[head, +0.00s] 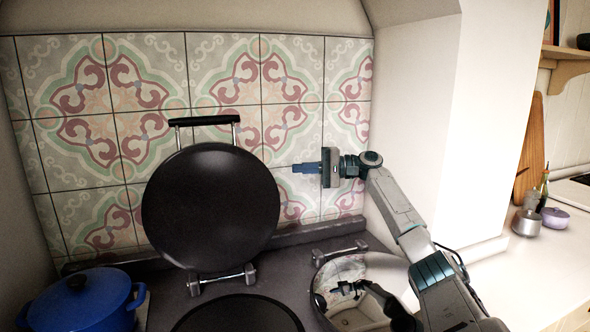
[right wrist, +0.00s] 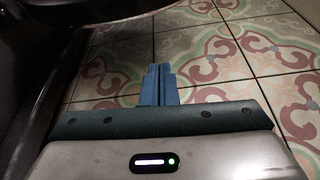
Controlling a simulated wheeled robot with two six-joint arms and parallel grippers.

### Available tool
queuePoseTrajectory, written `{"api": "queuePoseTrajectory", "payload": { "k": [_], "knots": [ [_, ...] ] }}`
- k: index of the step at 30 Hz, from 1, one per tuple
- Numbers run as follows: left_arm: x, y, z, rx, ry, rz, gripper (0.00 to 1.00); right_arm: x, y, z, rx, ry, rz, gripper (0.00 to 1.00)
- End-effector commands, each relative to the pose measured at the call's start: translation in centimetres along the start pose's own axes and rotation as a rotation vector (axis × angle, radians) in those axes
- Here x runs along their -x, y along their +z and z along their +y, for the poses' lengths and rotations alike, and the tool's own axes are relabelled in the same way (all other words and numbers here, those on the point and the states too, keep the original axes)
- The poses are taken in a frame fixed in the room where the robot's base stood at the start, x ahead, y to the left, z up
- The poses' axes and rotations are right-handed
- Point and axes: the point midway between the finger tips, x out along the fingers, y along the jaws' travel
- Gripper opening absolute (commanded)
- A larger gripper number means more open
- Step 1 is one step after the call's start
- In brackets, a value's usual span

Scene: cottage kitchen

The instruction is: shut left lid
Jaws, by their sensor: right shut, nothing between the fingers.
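The left lid (head: 210,205) is a round black lid standing open, tilted up against the tiled wall, with its hinge at the bottom and a bar handle (head: 204,121) at the top. The round dark hotplate (head: 238,316) lies below it. My right gripper (head: 296,168) is to the right of the lid, pointing left, with its blue fingers shut and empty. In the head view the fingertips are near the lid's right edge; I cannot tell the gap in depth. In the right wrist view the fingers (right wrist: 158,85) are together, and a dark curved edge shows at the upper left. My left gripper is not in view.
The shiny right lid (head: 360,285) is down and mirrors my arm. A blue pot (head: 85,300) stands at the left on the stove. A small pot (head: 526,222) and a bottle are on the right counter.

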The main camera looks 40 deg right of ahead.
Motion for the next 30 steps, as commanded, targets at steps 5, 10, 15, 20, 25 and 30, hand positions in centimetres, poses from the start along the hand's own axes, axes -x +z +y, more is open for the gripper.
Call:
{"api": "queuePoseTrajectory", "payload": {
  "k": [5, 10, 15, 20, 25, 30],
  "knots": [
    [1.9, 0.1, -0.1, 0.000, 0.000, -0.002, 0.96, -3.6, 0.1, -0.5, 0.000, -0.001, -0.003, 0.00],
    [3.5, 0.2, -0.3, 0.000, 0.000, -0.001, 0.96, -7.3, 0.1, -0.6, 0.000, -0.001, -0.002, 0.00],
    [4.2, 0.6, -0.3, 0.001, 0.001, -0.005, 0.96, -8.3, 0.9, -0.1, 0.004, 0.007, 0.005, 0.00],
    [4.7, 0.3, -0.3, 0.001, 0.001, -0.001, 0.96, -7.8, 2.4, 0.0, 0.003, 0.006, 0.004, 0.00],
    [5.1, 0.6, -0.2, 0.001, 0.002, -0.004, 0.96, -7.5, 3.3, 0.0, 0.003, 0.004, 0.004, 0.00],
    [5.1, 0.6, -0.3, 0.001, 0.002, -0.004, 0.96, -7.5, 3.7, 0.0, 0.002, 0.002, 0.003, 0.00]
  ]
}}
